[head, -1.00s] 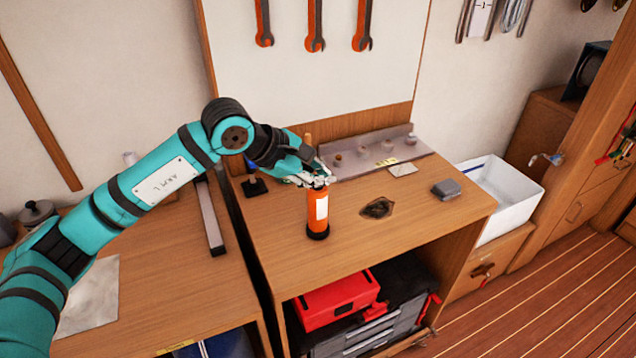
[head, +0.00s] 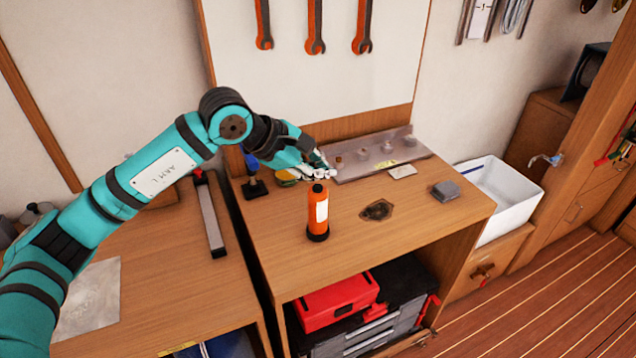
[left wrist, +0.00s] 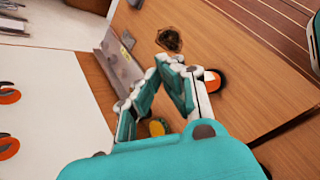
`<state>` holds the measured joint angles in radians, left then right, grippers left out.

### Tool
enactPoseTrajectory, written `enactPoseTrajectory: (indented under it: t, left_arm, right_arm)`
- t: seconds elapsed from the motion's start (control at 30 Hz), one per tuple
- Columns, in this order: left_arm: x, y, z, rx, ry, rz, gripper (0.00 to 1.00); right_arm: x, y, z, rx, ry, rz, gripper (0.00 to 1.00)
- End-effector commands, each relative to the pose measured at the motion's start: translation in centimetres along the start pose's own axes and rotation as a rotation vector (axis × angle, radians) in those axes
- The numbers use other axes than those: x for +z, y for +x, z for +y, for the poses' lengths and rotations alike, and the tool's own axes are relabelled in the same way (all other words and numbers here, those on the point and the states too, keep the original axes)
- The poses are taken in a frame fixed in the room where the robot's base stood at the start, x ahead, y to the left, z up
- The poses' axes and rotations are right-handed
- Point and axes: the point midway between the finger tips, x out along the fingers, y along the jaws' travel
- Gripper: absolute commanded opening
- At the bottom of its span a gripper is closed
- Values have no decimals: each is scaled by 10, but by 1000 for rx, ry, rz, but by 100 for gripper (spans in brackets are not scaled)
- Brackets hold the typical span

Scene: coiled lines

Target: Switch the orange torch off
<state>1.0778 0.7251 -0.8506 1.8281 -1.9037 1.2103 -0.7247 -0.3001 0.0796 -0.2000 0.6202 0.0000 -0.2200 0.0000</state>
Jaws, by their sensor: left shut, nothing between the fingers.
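The orange torch (head: 320,190) stands upright on the wooden workbench, with a white label and a dark base. Its top shows clear in the head view. In the left wrist view a piece of its orange body and dark end (left wrist: 214,81) shows beside my finger; the rest is hidden. My left gripper (head: 325,171) is shut and empty, just behind and above the torch's top, apart from it as far as I can see. Its fingers meet in the left wrist view (left wrist: 166,62). I cannot make out the torch's switch or whether it is lit.
A yellow object (head: 286,178) and a dark stand (head: 255,188) are behind the torch. A metal strip with knobs (head: 400,150) lies at the back. A dark patch (head: 377,210) and a grey block (head: 445,190) are to the right. The bench front is clear.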

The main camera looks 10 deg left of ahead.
Motion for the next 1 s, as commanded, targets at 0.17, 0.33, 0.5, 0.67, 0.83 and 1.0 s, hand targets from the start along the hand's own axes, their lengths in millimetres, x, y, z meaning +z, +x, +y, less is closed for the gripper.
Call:
enactPoseTrajectory:
  t: [0.17,0.33,0.5,0.67,0.83,1.0]
  left_arm:
    - [11,-15,11,2,0,-1,0]
    - [20,-27,20,1,0,0,0]
    - [27,-36,26,1,0,-1,0]
    - [26,-36,26,0,0,-1,0]
    - [26,-36,26,0,0,0,0]
    - [26,-36,26,0,0,0,0]
  right_arm:
    - [-1,-12,0,0,0,0,55]
    - [-2,-20,0,0,0,0,55]
    - [-2,-26,0,0,0,0,55]
    - [-2,-25,0,0,0,0,55]
    - [-2,-25,0,0,0,0,55]
    - [-2,-25,0,0,0,0,55]
